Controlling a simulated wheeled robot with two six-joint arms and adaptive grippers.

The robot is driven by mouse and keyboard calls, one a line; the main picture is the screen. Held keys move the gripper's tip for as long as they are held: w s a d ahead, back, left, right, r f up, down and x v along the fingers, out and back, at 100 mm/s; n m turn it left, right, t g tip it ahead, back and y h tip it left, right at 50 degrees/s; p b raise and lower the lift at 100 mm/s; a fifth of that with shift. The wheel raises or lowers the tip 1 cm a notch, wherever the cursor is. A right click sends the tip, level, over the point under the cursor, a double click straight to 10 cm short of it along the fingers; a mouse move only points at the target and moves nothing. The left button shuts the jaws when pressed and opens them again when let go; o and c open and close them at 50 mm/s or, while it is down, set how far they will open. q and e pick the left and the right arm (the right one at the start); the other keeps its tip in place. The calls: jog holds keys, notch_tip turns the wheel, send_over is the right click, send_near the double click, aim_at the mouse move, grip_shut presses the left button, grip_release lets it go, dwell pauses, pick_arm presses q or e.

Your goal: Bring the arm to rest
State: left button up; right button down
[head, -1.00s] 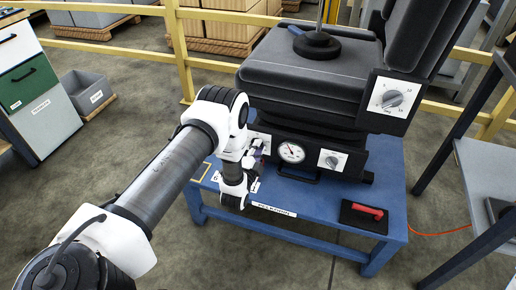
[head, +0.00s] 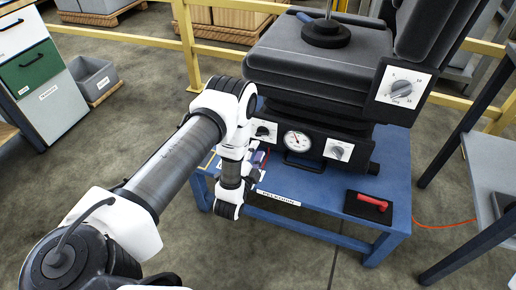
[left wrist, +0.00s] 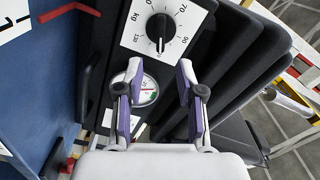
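My left gripper (left wrist: 158,90) is open in the left wrist view, with nothing between its two purple-lined fingers. Past the fingers are a dial on a white plate (left wrist: 161,28) and a round gauge (left wrist: 146,91), partly covered by the left finger. In the head view my left gripper (head: 258,160) is mostly hidden behind my wrist, in front of the left part of the seat's lower panel. The gauge (head: 297,141) shows there with a small dial on either side. I cannot tell its exact gap to the panel. My right gripper is in neither view.
The black seat (head: 310,65) stands on a blue trolley (head: 315,187). A red handle (head: 371,201) lies on a black pad at the trolley's front right. A yellow rail (head: 190,50) runs behind. A grey table (head: 485,170) stands at the right. Open floor lies in front.

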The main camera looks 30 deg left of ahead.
pick_arm(q)
jog(key=shift+r, duration=0.1)
jog(key=s+d+f+n+g+h, duration=0.25)
jog(key=s+d+f+g, duration=0.25)
jog(key=s+d+g, duration=0.3)
jog(key=s+d+f+n+g+h, duration=0.15)
jog(key=s+n+g, duration=0.3)
jog(key=s, duration=0.65)
jog(key=s+d+f+n+g, duration=0.25)
jog(key=s+n+g, duration=0.2)
jog(key=s, duration=0.75)
notch_tip(320, 180, up, 24)
jog(key=a+p, duration=0.1)
jog(key=p, duration=2.3)
jog(key=shift+w+f+g, duration=0.2)
jog(key=shift+w+g, duration=0.05)
jog(key=shift+g, duration=0.05)
jog(key=shift+p, duration=0.3)
